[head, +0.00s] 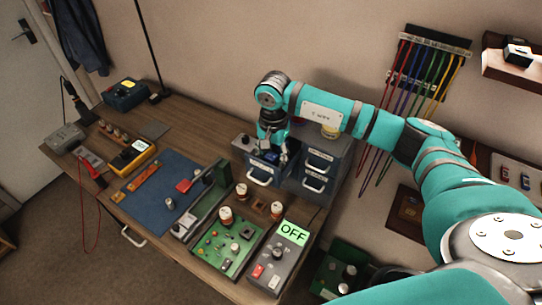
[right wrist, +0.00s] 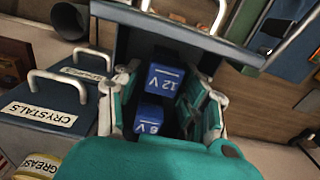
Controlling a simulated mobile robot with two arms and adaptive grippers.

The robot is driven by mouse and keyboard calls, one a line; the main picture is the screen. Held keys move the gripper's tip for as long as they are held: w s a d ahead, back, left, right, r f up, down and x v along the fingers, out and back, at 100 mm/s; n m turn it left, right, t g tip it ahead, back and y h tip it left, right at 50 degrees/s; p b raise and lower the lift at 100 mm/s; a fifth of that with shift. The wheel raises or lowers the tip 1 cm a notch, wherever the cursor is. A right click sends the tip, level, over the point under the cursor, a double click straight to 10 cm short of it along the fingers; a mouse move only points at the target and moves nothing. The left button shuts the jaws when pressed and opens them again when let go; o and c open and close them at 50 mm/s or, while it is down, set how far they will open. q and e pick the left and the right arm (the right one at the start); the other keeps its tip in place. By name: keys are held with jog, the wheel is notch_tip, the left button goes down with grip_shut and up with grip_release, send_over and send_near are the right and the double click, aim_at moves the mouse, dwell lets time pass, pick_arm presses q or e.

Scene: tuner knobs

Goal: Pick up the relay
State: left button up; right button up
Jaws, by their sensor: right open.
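Two blue relay blocks lie in an open drawer (right wrist: 218,45) in the right wrist view. One is marked 12 V (right wrist: 162,74) and the other 6 V (right wrist: 149,119). My right gripper (right wrist: 165,92) is open, with a finger on each side of the blocks. I cannot tell whether the fingers touch them. In the head view my right gripper (head: 276,153) reaches down into the open drawer, and some blue shows beside it. My left gripper is not in view.
Beside the open drawer are shut drawers, one labelled CRYSTALS (right wrist: 42,113), and a yellow GREASE tin (right wrist: 38,166). In front on the bench stand a green knob panel (head: 228,246), a grey box reading OFF (head: 276,262) and a blue mat (head: 160,190).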

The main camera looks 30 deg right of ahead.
jog(key=shift+f, duration=0.15)
grip_shut()
